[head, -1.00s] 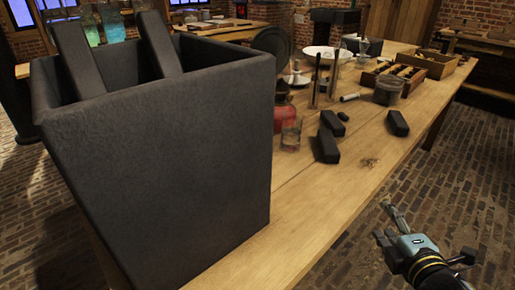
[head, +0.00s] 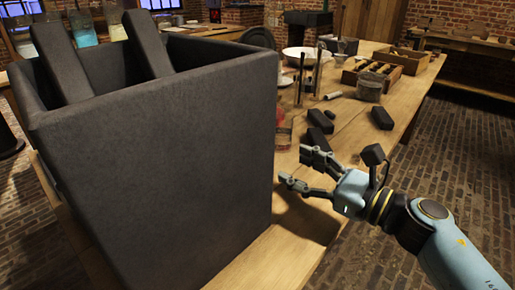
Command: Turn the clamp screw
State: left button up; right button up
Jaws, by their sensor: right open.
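I cannot make out a clamp screw in this view. A large dark grey open-topped jar (head: 165,160) with two dark slabs (head: 60,62) sticking out of its top fills the left of the head view. My right gripper (head: 293,168) is open and empty, its fingers spread and pointing left toward the jar's right side, over the wooden table. I cannot tell whether the fingertips touch the jar. My left gripper is not in view.
Beyond my gripper, several black blocks (head: 320,120) lie on the wooden table (head: 345,145). A red bottle (head: 283,128) is partly hidden behind the jar. Further back are a glass jar (head: 369,88), thin upright rods, a white bowl and wooden trays (head: 372,75).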

jog(key=x, duration=1)
jog(key=shift+w+a, duration=0.1)
grip_shut()
jog(key=m+p, duration=0.1)
jog(key=m, duration=0.3)
jog(key=shift+p, duration=0.4)
jog(key=shift+m+p, duration=0.5)
jog(key=shift+m, duration=0.9)
